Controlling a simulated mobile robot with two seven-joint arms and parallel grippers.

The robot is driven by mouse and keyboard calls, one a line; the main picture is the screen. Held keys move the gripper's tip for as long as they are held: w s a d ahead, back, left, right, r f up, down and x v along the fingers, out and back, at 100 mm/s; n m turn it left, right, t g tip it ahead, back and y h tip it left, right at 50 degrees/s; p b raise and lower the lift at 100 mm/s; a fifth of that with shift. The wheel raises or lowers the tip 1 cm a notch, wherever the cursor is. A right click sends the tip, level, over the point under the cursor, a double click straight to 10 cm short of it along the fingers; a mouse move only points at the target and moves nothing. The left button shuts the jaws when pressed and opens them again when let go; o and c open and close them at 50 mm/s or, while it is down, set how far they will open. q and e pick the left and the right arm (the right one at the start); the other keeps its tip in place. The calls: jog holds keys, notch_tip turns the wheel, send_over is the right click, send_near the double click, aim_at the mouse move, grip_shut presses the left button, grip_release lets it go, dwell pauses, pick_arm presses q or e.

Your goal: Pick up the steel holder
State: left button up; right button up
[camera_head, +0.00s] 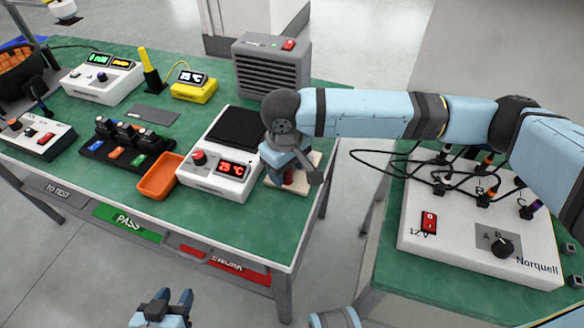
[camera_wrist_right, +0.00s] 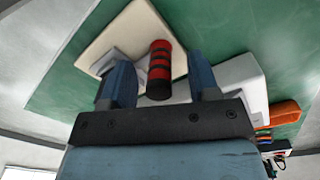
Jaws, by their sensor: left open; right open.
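A red and black banded cylinder (camera_wrist_right: 160,68) stands between the fingers of my open right gripper (camera_wrist_right: 161,78) in the right wrist view. A grey metallic piece (camera_wrist_right: 108,62), perhaps the steel holder, shows beside it on a cream plate (camera_wrist_right: 118,32), partly hidden by the left-hand finger. I cannot tell whether the fingers touch anything. My left gripper (camera_head: 166,308) is open and empty at the bottom, off the table.
A white hot plate (camera_head: 215,180) with a 25 °C display stands just left of the cream plate. An orange tray (camera_head: 158,178) and a black socket board (camera_head: 105,160) lie further left. A grey vented box (camera_head: 270,65) stands behind. A white Norquell panel (camera_head: 450,240) is on the right bench.

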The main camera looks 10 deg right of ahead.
grip_shut()
dwell(0.3)
